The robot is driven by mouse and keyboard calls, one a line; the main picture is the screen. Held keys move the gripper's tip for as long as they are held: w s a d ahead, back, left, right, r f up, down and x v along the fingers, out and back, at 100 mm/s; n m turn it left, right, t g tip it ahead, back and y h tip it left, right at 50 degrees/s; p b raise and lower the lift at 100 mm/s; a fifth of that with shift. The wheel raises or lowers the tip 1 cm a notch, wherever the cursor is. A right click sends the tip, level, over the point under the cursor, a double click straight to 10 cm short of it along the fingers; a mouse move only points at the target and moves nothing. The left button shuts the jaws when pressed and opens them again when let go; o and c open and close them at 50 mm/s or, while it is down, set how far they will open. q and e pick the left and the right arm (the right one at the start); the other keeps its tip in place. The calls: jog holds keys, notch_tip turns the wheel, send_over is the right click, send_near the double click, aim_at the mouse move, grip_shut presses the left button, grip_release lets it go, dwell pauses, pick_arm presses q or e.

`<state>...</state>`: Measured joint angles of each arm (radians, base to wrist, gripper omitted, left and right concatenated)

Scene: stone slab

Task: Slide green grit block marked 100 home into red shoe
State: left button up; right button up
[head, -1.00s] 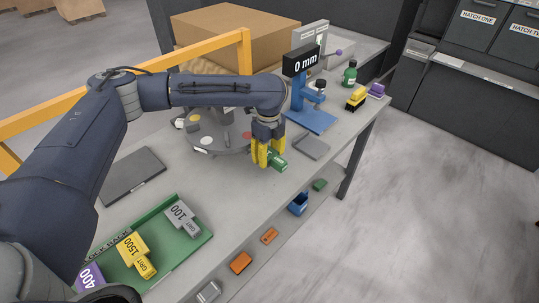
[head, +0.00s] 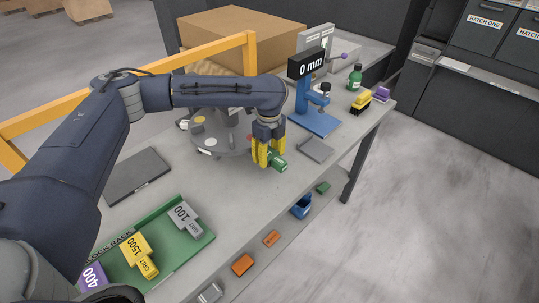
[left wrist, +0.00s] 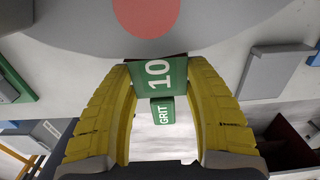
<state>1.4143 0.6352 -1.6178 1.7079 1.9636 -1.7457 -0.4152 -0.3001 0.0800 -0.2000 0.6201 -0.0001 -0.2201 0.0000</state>
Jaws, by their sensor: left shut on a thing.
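My left gripper (head: 265,160) has its yellow fingers closed on the sides of a green block (head: 279,162) at the near edge of the round grey turntable (head: 221,150). In the left wrist view the green block (left wrist: 162,88) sits between both fingers and reads "10" and "GRIT"; its far end, with any further digit, is hidden. That end meets a dark reddish edge at the turntable rim. A red disc (left wrist: 148,14) lies on the turntable top just beyond. I cannot make out the red shoe clearly, or how deep the block is in it. My right gripper is not in view.
A blue gauge stand (head: 318,122) and a grey plate (head: 316,149) stand right of the gripper.

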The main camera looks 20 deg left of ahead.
pick_arm(q)
jog(key=shift+w+a, duration=0.25)
jog(key=shift+a, duration=0.25)
jog(key=shift+w+a, duration=0.25)
jog(key=shift+a, duration=0.2)
dwell(0.9)
jog(key=shift+d, duration=0.1)
jog(key=shift+s+d+r, duration=0.15)
jog(key=shift+s+d, duration=0.3)
jog(key=shift+d, duration=0.4)
jog(key=shift+s+d+r, duration=0.1)
jog(key=shift+s+d, duration=0.3)
jog(key=shift+d, duration=0.4)
jog(key=shift+d, duration=0.1)
jog(key=shift+f, duration=0.2)
dwell(0.7)
jog(key=shift+w+a, duration=0.4)
jog(key=shift+a, duration=0.45)
jog(key=shift+w+a, duration=0.35)
jog(key=shift+a, duration=0.5)
dwell(1.7)
